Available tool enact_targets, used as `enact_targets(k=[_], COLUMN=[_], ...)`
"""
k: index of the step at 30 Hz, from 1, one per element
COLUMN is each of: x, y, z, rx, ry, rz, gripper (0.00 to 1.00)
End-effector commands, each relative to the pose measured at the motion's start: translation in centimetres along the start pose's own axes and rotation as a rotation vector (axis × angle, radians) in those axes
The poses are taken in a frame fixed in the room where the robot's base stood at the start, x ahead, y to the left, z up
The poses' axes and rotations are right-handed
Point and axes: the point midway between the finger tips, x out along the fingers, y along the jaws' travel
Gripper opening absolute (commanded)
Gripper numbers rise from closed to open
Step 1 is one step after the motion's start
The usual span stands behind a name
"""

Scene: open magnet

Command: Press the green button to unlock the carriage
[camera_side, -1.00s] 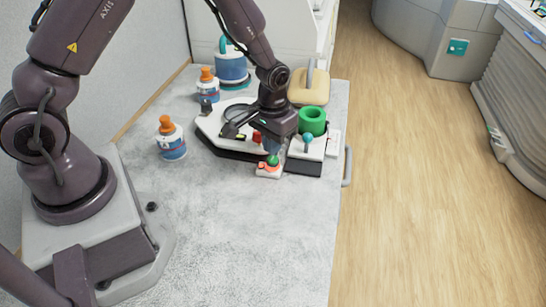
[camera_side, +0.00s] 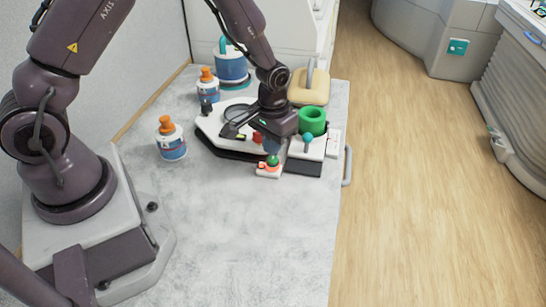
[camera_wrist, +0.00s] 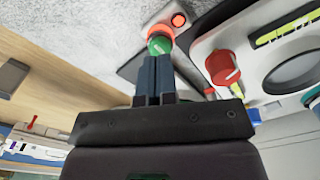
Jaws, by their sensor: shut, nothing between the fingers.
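The green button (camera_side: 273,160) sits on an orange ring on a small white box (camera_side: 268,171) at the front of the magnet device. In the wrist view the green button (camera_wrist: 159,44) shows just beyond my fingertips, with a small orange-red light (camera_wrist: 179,20) beside it on the box. My gripper (camera_side: 272,150) points down over the button, with its fingers together and nothing between them. In the wrist view the fingertips (camera_wrist: 157,58) are at the button's edge; I cannot tell whether they touch it. The carriage is not clearly identifiable.
The white device (camera_side: 212,125) carries a red knob (camera_wrist: 222,66), a green ring (camera_side: 313,121) and a teal ball knob (camera_side: 308,138). Orange-capped bottles (camera_side: 170,140) stand left on the grey table. A blue container (camera_side: 232,66) stands behind. The table front is clear.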

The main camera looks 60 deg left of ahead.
Motion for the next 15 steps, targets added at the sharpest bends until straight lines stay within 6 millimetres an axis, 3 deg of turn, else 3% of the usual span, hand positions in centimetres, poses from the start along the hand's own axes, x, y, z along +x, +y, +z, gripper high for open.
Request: enact_targets(k=[15], x=[0.80], y=[0.01], z=[-0.04], rx=[0.000], ry=[0.001], rz=[0.000], gripper=[0.00])
